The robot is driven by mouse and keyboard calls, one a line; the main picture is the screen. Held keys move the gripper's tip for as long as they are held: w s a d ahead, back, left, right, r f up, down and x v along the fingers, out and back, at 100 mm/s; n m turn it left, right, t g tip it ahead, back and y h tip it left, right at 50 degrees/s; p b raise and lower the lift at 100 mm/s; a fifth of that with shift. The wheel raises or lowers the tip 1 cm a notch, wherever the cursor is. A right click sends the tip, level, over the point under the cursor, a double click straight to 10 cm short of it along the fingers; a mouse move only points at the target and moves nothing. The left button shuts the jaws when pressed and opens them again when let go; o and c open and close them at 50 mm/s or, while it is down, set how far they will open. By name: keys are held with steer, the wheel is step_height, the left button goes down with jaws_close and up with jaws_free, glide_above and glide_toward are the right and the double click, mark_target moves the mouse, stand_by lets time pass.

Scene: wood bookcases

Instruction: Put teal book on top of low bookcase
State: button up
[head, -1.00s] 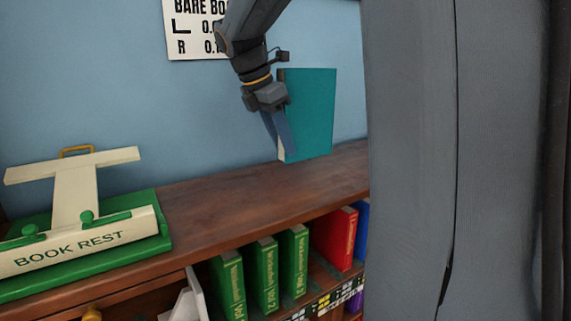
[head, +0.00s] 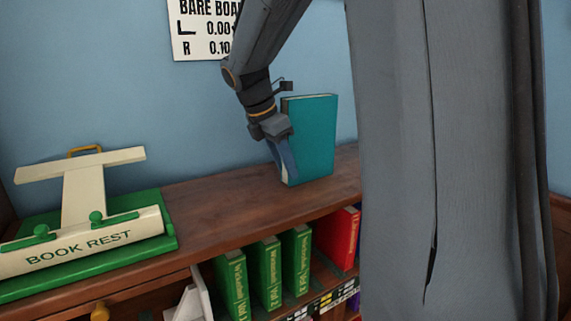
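The teal book (head: 311,140) is upright at the right part of the low bookcase's brown wooden top (head: 215,205). Its lower edge is at or just above the top; I cannot tell whether it touches. The fingers appear shut on the book. The far finger is hidden behind the book.
A green and cream book rest (head: 85,237) stands on the left of the top. Green books (head: 266,273) and a red book (head: 337,238) stand on the shelf below. A sign (head: 207,28) hangs on the blue wall. My grey column blocks the right side.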

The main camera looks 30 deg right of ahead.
steer(key=o, duration=0.3)
steer(key=shift+r, duration=0.1)
steer(key=b+v, duration=0.2)
steer(key=v, duration=1)
